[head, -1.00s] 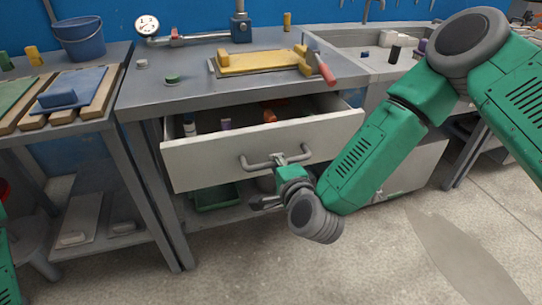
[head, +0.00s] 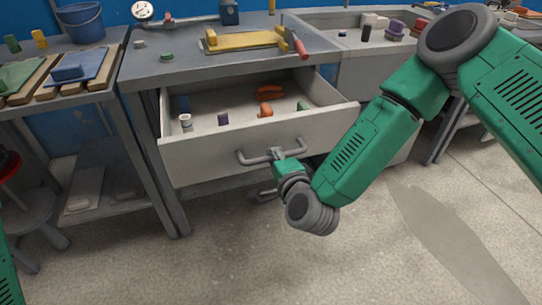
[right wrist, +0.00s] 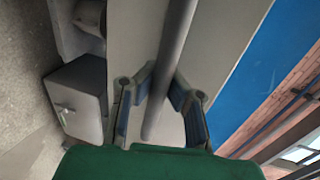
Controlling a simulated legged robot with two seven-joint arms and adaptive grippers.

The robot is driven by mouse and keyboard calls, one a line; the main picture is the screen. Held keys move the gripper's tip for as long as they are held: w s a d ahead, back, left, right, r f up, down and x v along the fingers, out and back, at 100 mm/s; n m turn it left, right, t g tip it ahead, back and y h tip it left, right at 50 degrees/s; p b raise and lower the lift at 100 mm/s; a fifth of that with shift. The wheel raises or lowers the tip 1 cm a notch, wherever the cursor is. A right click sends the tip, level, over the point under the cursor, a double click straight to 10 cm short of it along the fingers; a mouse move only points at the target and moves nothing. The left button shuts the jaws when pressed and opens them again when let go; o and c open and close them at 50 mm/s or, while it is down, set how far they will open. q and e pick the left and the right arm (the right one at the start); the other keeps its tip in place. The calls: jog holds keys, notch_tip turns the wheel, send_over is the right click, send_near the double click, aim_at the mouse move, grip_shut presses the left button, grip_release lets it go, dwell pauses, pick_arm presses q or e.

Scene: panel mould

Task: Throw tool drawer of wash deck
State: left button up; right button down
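The light grey tool drawer (head: 205,160) hangs open under the grey deck top (head: 185,68), and its inside shows. Its bar handle (head: 248,158) is on the front. My right gripper (head: 278,154) is at the middle of the handle. In the right wrist view, the handle bar (right wrist: 176,45) runs between the two fingers (right wrist: 164,78), which close on it from both sides. The drawer holds a white-capped bottle (head: 185,121), a purple item (head: 223,118) and orange items (head: 265,109). My left gripper is out of the picture.
A yellow frame (head: 243,41) and a red-handled tool (head: 301,47) lie on the deck top. A side bench (head: 65,105) stands on the left, with a round stool (head: 35,215) before it. A sink (head: 350,42) is on the right. The floor ahead is clear.

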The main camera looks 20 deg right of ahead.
jog(key=c, duration=1.7)
grip_release()
jog(key=shift+d, duration=0.45)
jog(key=shift+o, duration=0.8)
jog(key=shift+d, duration=0.1)
jog(key=shift+s, duration=0.25)
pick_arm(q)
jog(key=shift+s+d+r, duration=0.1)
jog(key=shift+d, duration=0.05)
pick_arm(e)
jog(key=v, duration=1.1)
jog(key=shift+s, duration=0.2)
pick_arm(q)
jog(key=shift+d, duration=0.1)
pick_arm(e)
jog(key=shift+f, duration=0.1)
